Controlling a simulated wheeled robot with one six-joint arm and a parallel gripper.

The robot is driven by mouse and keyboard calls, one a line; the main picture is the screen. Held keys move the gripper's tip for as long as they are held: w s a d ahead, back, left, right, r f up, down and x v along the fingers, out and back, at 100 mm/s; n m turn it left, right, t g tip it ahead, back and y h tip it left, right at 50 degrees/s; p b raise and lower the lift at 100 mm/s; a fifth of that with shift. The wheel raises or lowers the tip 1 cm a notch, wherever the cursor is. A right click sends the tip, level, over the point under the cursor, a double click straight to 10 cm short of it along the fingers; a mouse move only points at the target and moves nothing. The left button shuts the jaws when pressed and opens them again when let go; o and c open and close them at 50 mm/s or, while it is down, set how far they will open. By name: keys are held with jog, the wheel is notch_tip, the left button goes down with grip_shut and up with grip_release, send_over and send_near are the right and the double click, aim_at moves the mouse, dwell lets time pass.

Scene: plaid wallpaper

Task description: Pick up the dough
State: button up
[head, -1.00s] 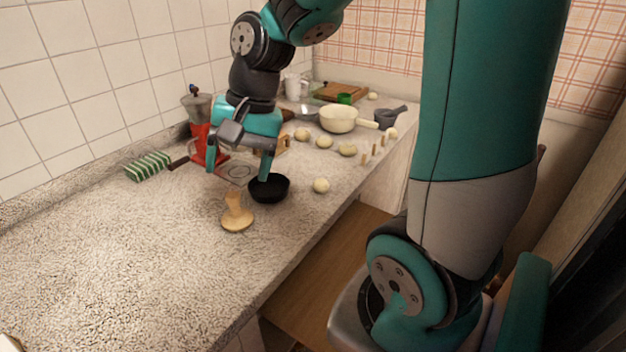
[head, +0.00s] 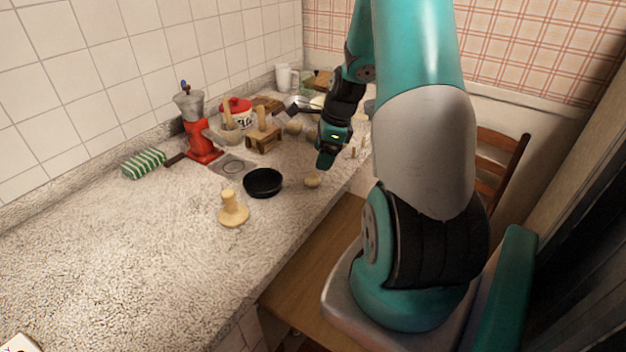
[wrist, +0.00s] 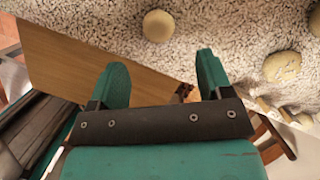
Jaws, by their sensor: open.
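A pale round dough ball (head: 312,181) lies on the counter near its front edge, right of the black bowl. In the wrist view a dough ball (wrist: 158,26) sits beyond the fingertips, roughly in line with the gap between them. A second dough piece (wrist: 282,66) lies to the right, and another (wrist: 315,24) is cut by the right edge. My gripper (head: 326,160) is just above and right of the near ball in the head view. In the wrist view my gripper (wrist: 161,62) is open with nothing between its fingers. My arm hides other things behind it.
A black bowl (head: 263,183) and a wooden stamp-like tool (head: 232,210) stand left of the ball. A red grinder (head: 200,140), small wooden stand (head: 264,138) and striped green cloth (head: 144,163) lie along the tiled wall.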

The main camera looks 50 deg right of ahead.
aim_at(310, 182)
jog(key=p+x, duration=0.1)
jog(key=x, duration=0.6)
jog(key=shift+w+a+f+p, duration=0.2)
jog(key=shift+a+f+p, duration=0.1)
jog(key=shift+p, duration=0.1)
jog(key=shift+c, duration=0.3)
jog(key=shift+r, duration=0.1)
jog(key=c, duration=0.9)
